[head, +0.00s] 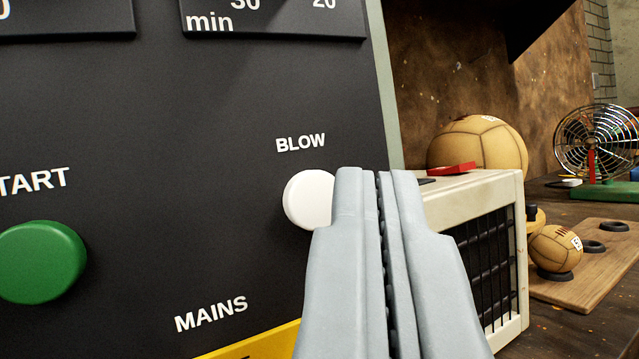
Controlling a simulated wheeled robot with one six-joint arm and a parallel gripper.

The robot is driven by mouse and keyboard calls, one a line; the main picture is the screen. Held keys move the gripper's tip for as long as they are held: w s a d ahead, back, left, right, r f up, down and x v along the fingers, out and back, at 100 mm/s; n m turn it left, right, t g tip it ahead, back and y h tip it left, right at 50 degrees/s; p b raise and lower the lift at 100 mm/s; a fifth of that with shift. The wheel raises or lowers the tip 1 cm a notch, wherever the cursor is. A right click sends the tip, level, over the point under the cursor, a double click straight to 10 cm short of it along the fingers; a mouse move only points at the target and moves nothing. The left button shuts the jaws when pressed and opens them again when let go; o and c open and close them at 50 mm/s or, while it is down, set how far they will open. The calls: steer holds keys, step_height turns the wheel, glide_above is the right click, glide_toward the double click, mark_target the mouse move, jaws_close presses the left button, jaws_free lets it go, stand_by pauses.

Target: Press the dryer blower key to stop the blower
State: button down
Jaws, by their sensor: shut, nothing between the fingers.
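The dryer blower key is a round white button (306,199) under the word BLOW on a black control panel (170,130). My gripper (377,175) is shut and empty, its grey fingers pointing up and forward. Its fingertips appear just right of the white button and cover part of the button's right edge. I cannot tell whether they touch it.
A green START button (42,262) is at the left of the panel, with a MAINS label and yellow strip below. Right of the panel stand a cream grilled box (503,185), leather balls (480,142) and a wire fan (597,140) on a dark bench.

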steer(key=shift+w, duration=0.1)
stand_by(0.3)
steer(key=shift+w+a, duration=0.25)
steer(key=shift+w, duration=0.05)
steer(key=shift+w+a, duration=0.2)
steer(key=shift+w, duration=0.2)
stand_by(0.9)
steer(key=shift+s, duration=0.1)
steer(key=shift+s+d, duration=0.45)
steer(key=shift+s, duration=0.25)
steer(key=s+d, duration=0.3)
steer(key=s, duration=0.2)
stand_by(0.6)
steer(key=shift+s, duration=0.1)
